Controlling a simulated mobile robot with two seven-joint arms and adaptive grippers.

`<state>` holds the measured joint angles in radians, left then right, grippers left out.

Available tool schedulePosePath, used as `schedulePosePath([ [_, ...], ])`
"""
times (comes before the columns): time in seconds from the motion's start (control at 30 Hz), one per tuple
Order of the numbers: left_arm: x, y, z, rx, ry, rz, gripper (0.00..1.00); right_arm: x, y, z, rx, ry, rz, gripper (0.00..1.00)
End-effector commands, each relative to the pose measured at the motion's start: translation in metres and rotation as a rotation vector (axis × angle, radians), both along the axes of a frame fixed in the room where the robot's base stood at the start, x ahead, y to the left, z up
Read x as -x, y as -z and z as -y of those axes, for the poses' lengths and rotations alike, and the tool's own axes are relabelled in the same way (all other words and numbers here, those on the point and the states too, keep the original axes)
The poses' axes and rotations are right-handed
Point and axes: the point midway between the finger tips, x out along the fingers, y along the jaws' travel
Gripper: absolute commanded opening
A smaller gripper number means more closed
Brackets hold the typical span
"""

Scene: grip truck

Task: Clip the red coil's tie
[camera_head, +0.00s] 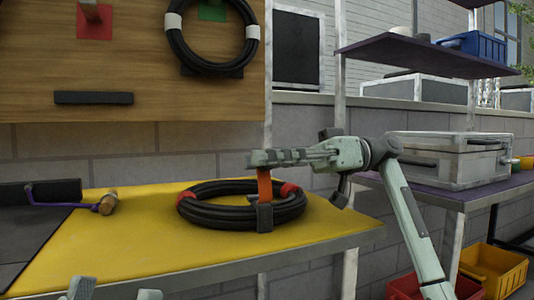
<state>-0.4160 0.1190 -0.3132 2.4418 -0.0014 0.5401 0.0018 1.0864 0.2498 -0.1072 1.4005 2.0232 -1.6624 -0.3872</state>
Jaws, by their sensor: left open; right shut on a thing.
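The red coil (216,213), a black cable loop with red bands, lies flat on the yellow tabletop. Its orange-red tie (264,187) stands up from the coil's near side, with a dark grey piece (265,218) at its lower end, against the coil. My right gripper (256,158) reaches in from the right above the coil and is shut on the tie's upper end. My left gripper (116,292) shows only its fingertips at the bottom edge, apart and empty, in front of the table.
A black coil with white bands (181,46) hangs on the wooden board (140,105). A grey case (450,165) stands on the right-hand shelf, above yellow (495,265) and red bins. The yellow top (150,240) is clear front left.

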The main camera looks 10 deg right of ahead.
Motion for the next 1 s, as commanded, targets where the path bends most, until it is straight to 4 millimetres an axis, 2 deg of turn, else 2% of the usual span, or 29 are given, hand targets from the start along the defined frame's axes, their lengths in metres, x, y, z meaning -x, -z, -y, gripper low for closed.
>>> schedulePosePath([
  [0.13,0.000,0.000,0.000,0.001,0.000,0.002,0.58,0.001,0.000,0.000,-0.001,-0.003,0.000,0.00],
  [0.17,0.000,0.000,0.000,0.001,0.000,0.002,0.58,0.001,0.000,0.000,-0.001,-0.003,0.000,0.26],
  [0.3,0.000,0.000,0.000,0.000,-0.001,0.003,0.58,0.000,0.000,0.000,-0.001,-0.002,0.001,0.41],
  [0.67,0.000,-0.001,0.000,0.001,0.000,0.005,0.58,-0.002,0.000,0.005,-0.002,0.002,0.001,0.41],
  [0.77,0.000,-0.001,0.000,0.002,0.000,0.005,0.58,-0.006,-0.001,0.018,-0.002,0.005,0.000,0.41],
  [1.0,0.000,-0.001,0.000,0.001,0.000,0.004,0.58,-0.017,-0.001,0.067,-0.001,0.005,-0.001,0.41],
])
